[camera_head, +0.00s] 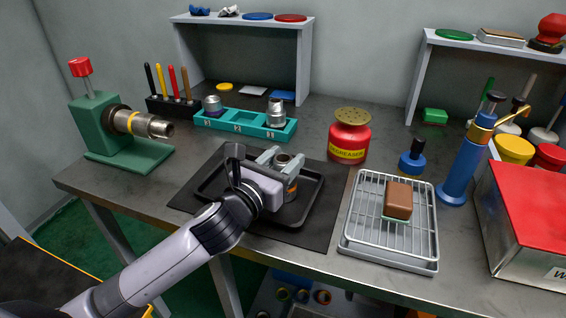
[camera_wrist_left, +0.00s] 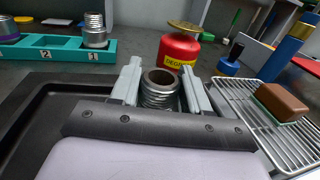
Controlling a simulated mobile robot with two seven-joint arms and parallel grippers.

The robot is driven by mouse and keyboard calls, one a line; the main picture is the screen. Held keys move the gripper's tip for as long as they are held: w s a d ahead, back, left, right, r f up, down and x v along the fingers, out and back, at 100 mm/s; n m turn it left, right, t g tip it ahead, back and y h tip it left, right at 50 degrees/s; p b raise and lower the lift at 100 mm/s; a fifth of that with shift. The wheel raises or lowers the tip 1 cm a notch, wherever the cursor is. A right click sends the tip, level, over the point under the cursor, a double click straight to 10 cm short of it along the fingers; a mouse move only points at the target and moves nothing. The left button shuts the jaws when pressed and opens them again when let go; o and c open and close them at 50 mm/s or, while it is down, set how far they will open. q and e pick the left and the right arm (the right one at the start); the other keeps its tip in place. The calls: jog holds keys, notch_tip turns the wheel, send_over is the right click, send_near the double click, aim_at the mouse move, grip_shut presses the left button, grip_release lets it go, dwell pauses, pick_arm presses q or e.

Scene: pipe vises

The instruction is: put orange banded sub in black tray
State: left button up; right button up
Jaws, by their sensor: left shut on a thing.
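My left gripper (camera_head: 280,160) is shut on a silver threaded pipe piece, the orange banded sub (camera_head: 292,187), whose orange band shows below the fingers in the head view. The sub stands about upright with its open end up. In the left wrist view my left gripper (camera_wrist_left: 162,84) has a finger on each side of the threaded sub (camera_wrist_left: 159,94). The black tray (camera_head: 314,198) lies on a dark mat, below the gripper and sub. The sub's lower end is hidden, so I cannot tell whether it touches the tray. My right gripper is not in view.
A teal numbered rack (camera_head: 245,122) with two metal fittings stands behind the tray. A red degreaser can (camera_head: 349,137) is behind right. A wire-rack tray (camera_head: 361,226) with a brown-topped block is right. A green vise (camera_head: 98,126) holding a pipe is left.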

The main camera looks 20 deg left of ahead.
pick_arm(q)
jog(key=o, duration=1.3)
jog(key=shift+f, duration=0.1)
jog(key=shift+c, duration=0.2)
jog(key=shift+r, duration=0.25)
jog(key=shift+s+a+f, duration=0.1)
jog(key=shift+s+f, duration=0.05)
jog(key=shift+s, duration=0.15)
jog(key=v, duration=1)
jog(key=shift+s+a+b, duration=0.1)
jog(key=shift+s+b, duration=0.1)
jog(key=shift+b, duration=0.1)
jog(key=shift+s+a, duration=0.1)
jog(key=shift+s, duration=0.35)
